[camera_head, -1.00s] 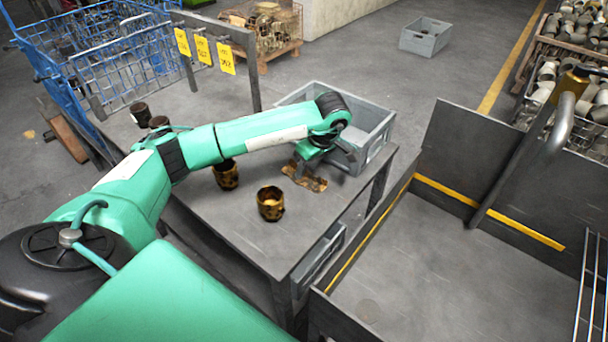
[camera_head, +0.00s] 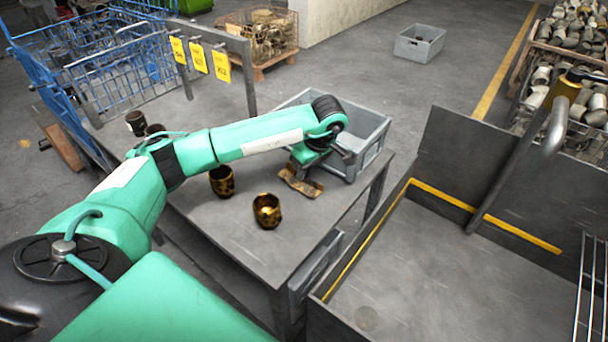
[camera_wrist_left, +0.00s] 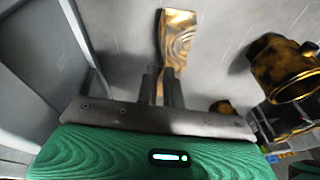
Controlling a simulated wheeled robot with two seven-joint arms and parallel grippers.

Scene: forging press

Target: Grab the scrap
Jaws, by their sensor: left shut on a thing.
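The scrap (camera_head: 300,183) is a flat, brown-gold mottled strip at the table, beside the grey bin. My left gripper (camera_head: 306,166) is above its upper end, partly hidden by my wrist. In the left wrist view, the two fingers (camera_wrist_left: 162,86) are shut on the near, narrow end of the scrap (camera_wrist_left: 178,42), whose wider end points away. Whether the scrap touches the tabletop is hard to tell. My right gripper is not in view.
Two brown-gold cups (camera_head: 222,181) (camera_head: 267,211) stand on the table (camera_head: 240,232), left of the scrap. A grey bin (camera_head: 372,150) is behind the gripper. Dark cups (camera_head: 136,122) stand at the far left. A dark metal-walled enclosure (camera_head: 440,270) lies to the right.

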